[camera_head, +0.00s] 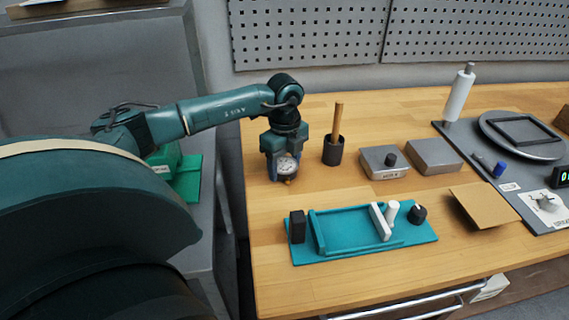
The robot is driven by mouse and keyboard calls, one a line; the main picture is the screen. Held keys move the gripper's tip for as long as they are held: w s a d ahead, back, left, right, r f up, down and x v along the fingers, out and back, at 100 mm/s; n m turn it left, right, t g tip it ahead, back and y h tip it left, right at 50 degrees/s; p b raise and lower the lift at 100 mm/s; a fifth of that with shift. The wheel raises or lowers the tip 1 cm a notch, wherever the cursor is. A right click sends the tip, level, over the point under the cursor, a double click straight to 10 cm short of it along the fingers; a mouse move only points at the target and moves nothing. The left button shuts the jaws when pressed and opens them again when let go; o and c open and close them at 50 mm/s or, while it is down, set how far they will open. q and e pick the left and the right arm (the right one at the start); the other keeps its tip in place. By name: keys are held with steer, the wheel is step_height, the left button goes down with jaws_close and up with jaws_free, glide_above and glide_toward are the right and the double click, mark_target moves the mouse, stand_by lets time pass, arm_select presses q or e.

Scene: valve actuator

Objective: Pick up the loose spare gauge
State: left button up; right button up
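The loose spare gauge (286,167) is a small round gauge with a pale dial, at the left part of the wooden workbench. My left gripper (285,160) points down over it, with a finger at each side of the dial. Whether the fingers press on the gauge or only stand around it cannot be told. The gauge's upper and rear parts are hidden by the gripper. It is at or just above the bench top. My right gripper is not in view.
A dark cup with a wooden stick (333,149) stands close to the right of my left gripper. A teal fixture (350,238) lies in front. Grey blocks (384,162), a tan plate (484,205) and a grey board with a white cylinder (459,96) are farther right.

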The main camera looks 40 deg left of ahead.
arm_select(q)
steer(key=c, duration=0.6)
steer(key=shift+r, duration=0.1)
